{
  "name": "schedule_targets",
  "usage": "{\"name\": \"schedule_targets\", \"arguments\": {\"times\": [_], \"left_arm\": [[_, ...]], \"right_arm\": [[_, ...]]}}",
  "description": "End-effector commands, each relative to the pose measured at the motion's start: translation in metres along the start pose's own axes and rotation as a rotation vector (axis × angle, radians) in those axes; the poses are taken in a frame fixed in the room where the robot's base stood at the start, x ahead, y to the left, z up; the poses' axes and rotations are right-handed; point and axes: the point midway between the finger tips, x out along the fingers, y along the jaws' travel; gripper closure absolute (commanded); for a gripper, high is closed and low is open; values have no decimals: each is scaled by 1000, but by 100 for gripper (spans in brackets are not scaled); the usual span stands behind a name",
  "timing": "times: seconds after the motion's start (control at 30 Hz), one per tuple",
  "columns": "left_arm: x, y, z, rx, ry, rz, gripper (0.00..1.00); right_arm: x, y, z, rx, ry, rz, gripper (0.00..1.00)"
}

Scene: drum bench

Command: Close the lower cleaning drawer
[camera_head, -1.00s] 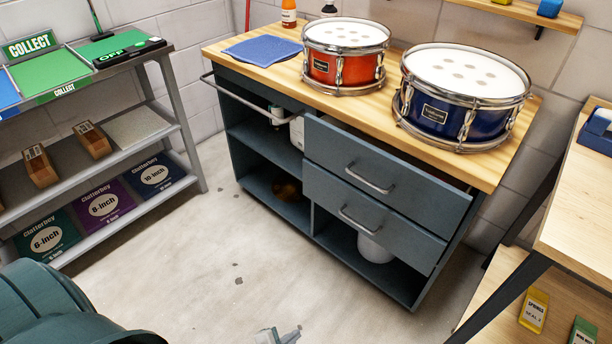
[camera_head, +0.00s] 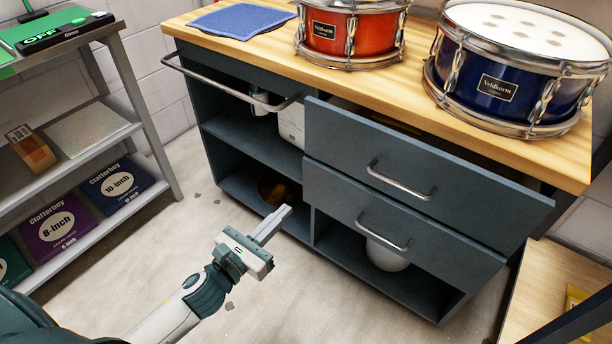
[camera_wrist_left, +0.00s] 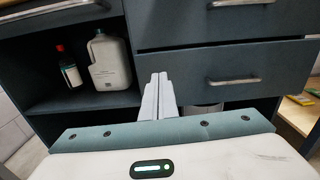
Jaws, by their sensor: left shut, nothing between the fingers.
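The lower drawer (camera_head: 393,236) is a dark blue-grey front with a metal bar handle (camera_head: 384,234), standing out from the cabinet. The upper drawer (camera_head: 420,172) above it also stands out. In the left wrist view the lower drawer (camera_wrist_left: 225,67) is ahead and to the right of the fingertips, with its handle (camera_wrist_left: 233,81) right of them. My left gripper (camera_head: 283,213) is shut and empty, in front of the cabinet and left of the lower drawer. Its closed fingers (camera_wrist_left: 158,90) point toward the cabinet and appear apart from the drawer. My right gripper is not in view.
The wooden top (camera_head: 400,100) carries a red drum (camera_head: 350,30), a blue drum (camera_head: 505,75) and a blue cloth (camera_head: 241,20). A rail (camera_head: 225,88) juts from the cabinet's left. A grey shelf rack (camera_head: 150,165) stands left. A wooden bench (camera_head: 545,285) stands right.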

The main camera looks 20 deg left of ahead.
Motion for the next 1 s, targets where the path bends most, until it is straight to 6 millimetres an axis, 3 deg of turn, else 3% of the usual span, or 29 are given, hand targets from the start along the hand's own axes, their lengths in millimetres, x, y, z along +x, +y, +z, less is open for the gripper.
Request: {"name": "schedule_targets", "arguments": {"times": [0.57, 0.77, 1.0], "left_arm": [[4, -1, 4, 33, -9, -4, 100], [19, -1, 4, 32, -10, -4, 100], [53, -1, 5, 33, -11, -4, 100]], "right_arm": [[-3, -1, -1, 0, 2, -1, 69], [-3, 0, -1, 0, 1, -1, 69], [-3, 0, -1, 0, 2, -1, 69]]}}
